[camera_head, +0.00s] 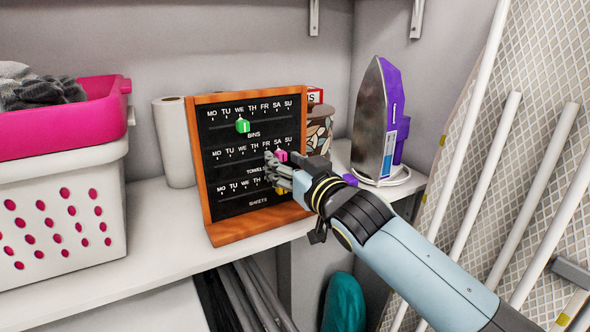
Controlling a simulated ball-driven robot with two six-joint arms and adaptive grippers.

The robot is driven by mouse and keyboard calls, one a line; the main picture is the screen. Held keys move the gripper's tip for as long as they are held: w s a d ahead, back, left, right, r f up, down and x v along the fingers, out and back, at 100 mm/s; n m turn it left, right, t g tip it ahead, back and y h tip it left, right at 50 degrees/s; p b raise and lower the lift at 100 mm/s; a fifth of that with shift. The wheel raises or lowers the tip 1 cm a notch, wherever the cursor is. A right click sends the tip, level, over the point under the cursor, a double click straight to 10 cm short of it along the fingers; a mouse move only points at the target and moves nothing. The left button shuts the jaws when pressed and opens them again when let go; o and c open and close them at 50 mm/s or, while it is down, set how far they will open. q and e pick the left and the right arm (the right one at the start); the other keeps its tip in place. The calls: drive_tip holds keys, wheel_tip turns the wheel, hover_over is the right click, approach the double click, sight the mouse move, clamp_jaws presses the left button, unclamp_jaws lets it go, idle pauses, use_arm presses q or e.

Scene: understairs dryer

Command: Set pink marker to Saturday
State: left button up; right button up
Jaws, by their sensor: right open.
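A wooden-framed black weekly board (198,165) stands on the shelf with three rows of day labels: bins, towels and sheets. The pink marker (281,155) is in the middle, towels row, just under the SA label. My right gripper (271,165) is open, its fingertips at the board close to the left and lower side of the pink marker; I cannot tell whether they touch it. The green marker (242,125) is under WE in the bins row. A yellow marker (283,191) in the sheets row is mostly hidden behind my gripper. My left gripper is out of view.
A white paper roll (174,142) and a pink-and-white laundry basket (60,190) stand left of the board. A patterned jar (320,128) is behind it; a purple iron (378,120) stands to the right. White rods lean at far right. The shelf in front is clear.

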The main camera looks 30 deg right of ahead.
drive_tip(key=s, duration=1.1)
drive_tip(key=shift+s+a, duration=0.3)
drive_tip(key=shift+s, duration=0.05)
